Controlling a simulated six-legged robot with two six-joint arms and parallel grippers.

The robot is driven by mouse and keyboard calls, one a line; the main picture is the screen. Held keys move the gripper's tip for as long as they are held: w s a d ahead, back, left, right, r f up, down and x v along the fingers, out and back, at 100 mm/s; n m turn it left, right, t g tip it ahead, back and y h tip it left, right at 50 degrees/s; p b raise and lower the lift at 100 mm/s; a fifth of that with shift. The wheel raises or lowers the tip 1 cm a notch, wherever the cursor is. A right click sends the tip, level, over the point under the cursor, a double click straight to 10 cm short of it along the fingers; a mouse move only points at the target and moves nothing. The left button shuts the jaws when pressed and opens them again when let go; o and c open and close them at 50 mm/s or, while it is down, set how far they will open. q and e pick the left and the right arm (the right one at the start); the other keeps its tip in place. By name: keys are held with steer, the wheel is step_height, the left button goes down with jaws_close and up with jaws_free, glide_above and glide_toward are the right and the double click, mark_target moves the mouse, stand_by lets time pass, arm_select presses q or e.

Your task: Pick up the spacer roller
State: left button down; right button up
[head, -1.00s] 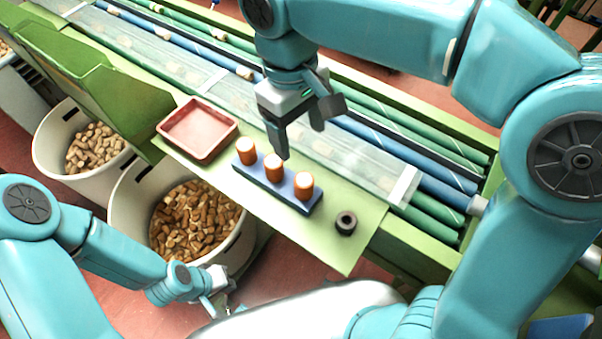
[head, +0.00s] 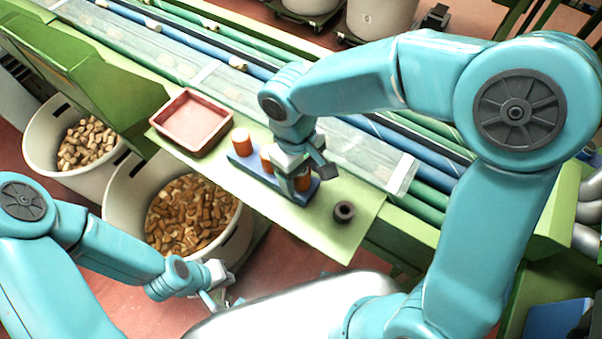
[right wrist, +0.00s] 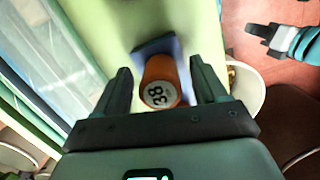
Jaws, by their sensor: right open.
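Three upright orange cylinders stand in a row on a blue block (head: 240,165); the left one (head: 241,141) is clear and the middle one (head: 266,158) is partly covered by my right gripper. The right one (head: 303,197) is mostly hidden behind that gripper. My right gripper (head: 302,180) is low over the block's right end. A short black ring-shaped roller (head: 344,211) lies on the green plate, right of the block. My left gripper (head: 220,295) is far off, low in the head view.
A red tray (head: 194,122) sits left of the block on the pale green plate (head: 318,229). White bins of corks (head: 118,210) stand in front. A clear cover (head: 345,150) and conveyor rollers run behind. The plate around the black ring is bare.

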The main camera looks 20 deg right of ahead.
steer(key=shift+f, duration=0.25)
steer(key=shift+s, duration=0.1)
steer(key=c, duration=1.1)
steer(key=shift+r, duration=0.1)
steer(key=shift+c, duration=0.2)
